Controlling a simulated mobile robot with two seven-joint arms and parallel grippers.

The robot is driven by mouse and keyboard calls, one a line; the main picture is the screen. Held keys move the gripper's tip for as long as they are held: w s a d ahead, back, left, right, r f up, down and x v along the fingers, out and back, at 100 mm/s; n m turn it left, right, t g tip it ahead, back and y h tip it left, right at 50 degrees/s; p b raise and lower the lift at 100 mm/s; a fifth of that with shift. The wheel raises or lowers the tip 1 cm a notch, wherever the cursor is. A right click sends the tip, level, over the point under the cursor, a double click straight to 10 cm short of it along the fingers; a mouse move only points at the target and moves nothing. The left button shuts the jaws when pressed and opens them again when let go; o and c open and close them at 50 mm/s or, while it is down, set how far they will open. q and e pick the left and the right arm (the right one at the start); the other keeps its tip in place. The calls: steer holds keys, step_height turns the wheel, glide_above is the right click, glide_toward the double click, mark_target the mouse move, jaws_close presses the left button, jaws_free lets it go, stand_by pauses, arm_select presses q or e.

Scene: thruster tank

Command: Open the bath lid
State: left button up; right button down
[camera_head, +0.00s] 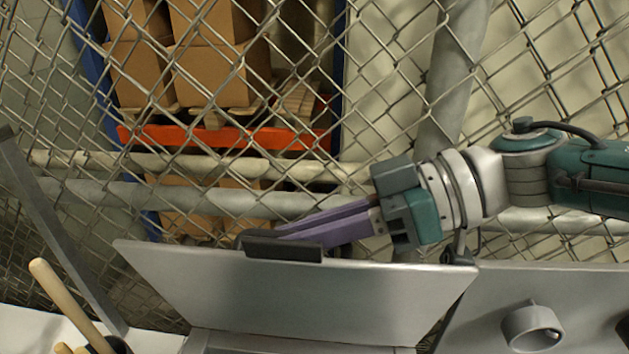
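The bath lid (290,295) is a flat grey metal panel at the bottom centre of the head view. It stands raised and tilted, its wide edge up and its narrower edge down at the metal body below. A dark handle (283,248) sits at its upper edge. My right gripper (290,228) comes in from the right with long purple fingers that reach just behind the upper edge, at the handle. The fingertips are partly hidden by the handle, so I cannot tell whether they grip it. My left gripper is not in view.
A chain-link fence with grey pipes (200,195) stands close behind the lid. Cardboard boxes (215,75) sit on a rack beyond it. A grey panel with a round collar (532,328) is at the lower right. A wooden handle (70,305) and a tilted grey panel (60,235) are at the left.

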steer(key=shift+f, duration=0.1)
steer(key=c, duration=1.2)
jaws_free()
steer(key=shift+o, duration=0.2)
steer(key=shift+d, duration=0.1)
steer(key=b+v, duration=0.1)
steer(key=v, duration=0.8)
steer(key=shift+d+r, duration=0.2)
steer(key=shift+d, duration=0.15)
